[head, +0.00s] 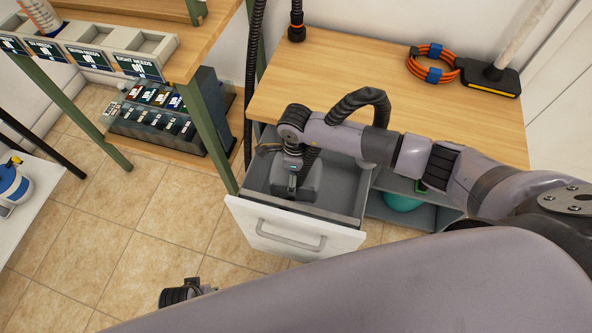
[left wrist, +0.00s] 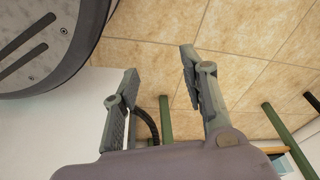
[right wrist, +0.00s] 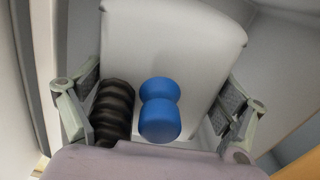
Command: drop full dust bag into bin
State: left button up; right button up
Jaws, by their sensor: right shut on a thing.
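The full dust bag appears to be the pale grey block (head: 312,182) low in the pull-out bin (head: 345,200), whose white front has a bar handle. My right gripper (head: 292,180) reaches down into the bin and is shut on this bag. In the right wrist view the bag (right wrist: 185,40) is between the fingers, with a blue rounded piece (right wrist: 160,112) at its near end. Whether the bag touches the bin floor is hidden. My left gripper (left wrist: 155,75) is open and empty, apart from the bin over the tiled floor.
A wooden worktop (head: 390,80) lies behind the bin, with a coiled orange cable (head: 433,65) and a flat dark mop head (head: 488,77). A teal round thing (head: 402,201) sits on a shelf to the right. A green-legged table and labelled trays (head: 105,50) stand left.

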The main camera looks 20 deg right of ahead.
jog(key=shift+f, duration=0.3)
pick_arm(q)
jog(key=shift+w+d+r, duration=0.1)
jog(key=shift+w+r, duration=0.15)
jog(key=shift+r, duration=0.3)
jog(key=shift+w+d+r, duration=0.1)
jog(key=shift+w+r, duration=0.15)
jog(key=shift+r, duration=0.3)
jog(key=shift+a+f+b, duration=0.1)
jog(key=shift+f+b, duration=0.05)
jog(key=shift+b, duration=0.15)
pick_arm(e)
jog(key=shift+f, duration=0.1)
jog(key=shift+f, duration=0.1)
